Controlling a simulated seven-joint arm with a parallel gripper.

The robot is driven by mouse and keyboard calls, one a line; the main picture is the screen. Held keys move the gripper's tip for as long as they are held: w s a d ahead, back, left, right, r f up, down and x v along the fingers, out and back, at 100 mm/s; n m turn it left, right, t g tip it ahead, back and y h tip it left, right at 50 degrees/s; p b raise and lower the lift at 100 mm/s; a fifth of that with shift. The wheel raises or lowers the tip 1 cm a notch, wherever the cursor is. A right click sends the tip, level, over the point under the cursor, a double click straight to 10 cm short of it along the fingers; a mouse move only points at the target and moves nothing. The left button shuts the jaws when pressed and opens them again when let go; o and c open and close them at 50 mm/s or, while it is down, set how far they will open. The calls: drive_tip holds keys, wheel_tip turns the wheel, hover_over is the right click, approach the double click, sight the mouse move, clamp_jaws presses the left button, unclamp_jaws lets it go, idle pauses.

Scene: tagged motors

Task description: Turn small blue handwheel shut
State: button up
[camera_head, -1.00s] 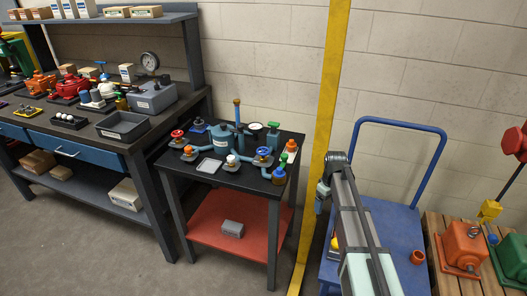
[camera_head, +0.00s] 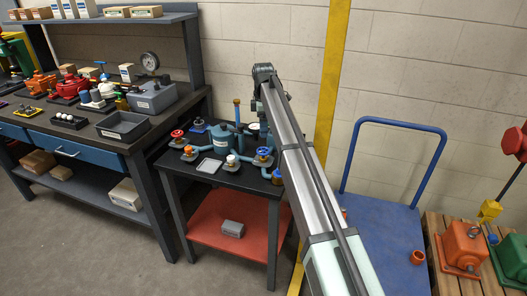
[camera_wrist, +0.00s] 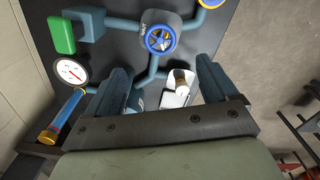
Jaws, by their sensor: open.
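The blue handwheel (camera_head: 265,153) sits on a valve on the small black table in the head view. In the wrist view the blue handwheel (camera_wrist: 160,38) shows face-on, on a grey flanged body with a small lettered tag, with blue-grey pipes running from it. My gripper (camera_wrist: 163,66) is open and empty. Its two fingers point towards the fixture, with the handwheel beyond and between their tips, apart from them. In the head view my arm reaches over the table's right back; the gripper fingers are hidden there.
A blue-grey tank (camera_head: 221,138), a red handwheel (camera_head: 177,134) and a white-topped valve (camera_head: 232,161) share the table. In the wrist view a gauge (camera_wrist: 70,72), a green block (camera_wrist: 62,35) and an upright pipe (camera_wrist: 60,118) lie left of the fingers.

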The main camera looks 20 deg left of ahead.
sight(264, 150)
wheel_tip(264, 150, down, 12)
drive_tip(key=shift+f, duration=0.1)
idle(0.4)
drive_tip(key=c, duration=1)
